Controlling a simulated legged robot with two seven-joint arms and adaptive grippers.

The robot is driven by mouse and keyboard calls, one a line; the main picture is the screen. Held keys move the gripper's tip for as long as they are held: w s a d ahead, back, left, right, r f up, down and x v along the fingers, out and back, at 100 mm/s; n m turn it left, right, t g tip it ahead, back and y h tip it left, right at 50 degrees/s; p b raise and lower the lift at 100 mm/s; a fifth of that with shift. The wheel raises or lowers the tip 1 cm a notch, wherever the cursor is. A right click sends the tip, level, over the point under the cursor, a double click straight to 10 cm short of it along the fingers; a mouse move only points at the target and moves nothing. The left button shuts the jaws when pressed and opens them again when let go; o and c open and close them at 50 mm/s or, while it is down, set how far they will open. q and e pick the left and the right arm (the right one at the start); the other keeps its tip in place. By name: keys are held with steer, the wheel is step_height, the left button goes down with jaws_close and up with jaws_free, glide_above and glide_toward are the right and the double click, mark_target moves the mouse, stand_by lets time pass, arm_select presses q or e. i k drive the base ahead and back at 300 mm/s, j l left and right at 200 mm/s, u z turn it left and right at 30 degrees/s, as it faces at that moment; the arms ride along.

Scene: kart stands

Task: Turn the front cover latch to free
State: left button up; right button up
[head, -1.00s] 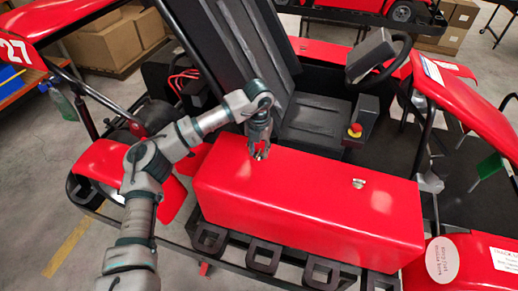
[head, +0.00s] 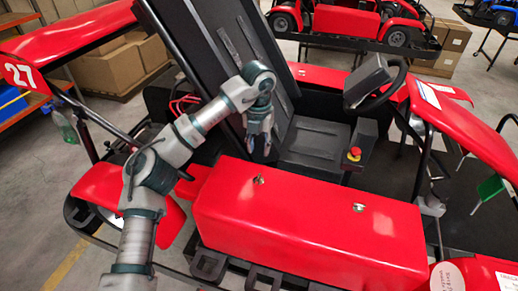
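The red front cover (head: 300,225) is a long box across the middle of the head view. Two small metal latches sit on its top: a left latch (head: 259,180) and a right latch (head: 359,208). They seem to be turned differently, but they are too small to read exactly. My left gripper (head: 259,152) points down just behind the left latch, in front of the black seat. It is apart from the latch, with its fingers spread and nothing visible between them. My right gripper is not in view.
The black seat (head: 310,143), steering wheel (head: 394,80) and red stop button (head: 354,154) lie behind the cover. Red fenders flank it. Black frame bars run along its front. Another red kart (head: 345,22) and cardboard boxes (head: 105,62) stand farther back.

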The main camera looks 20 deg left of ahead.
mark_target(358, 208)
steer(key=k, duration=1.5)
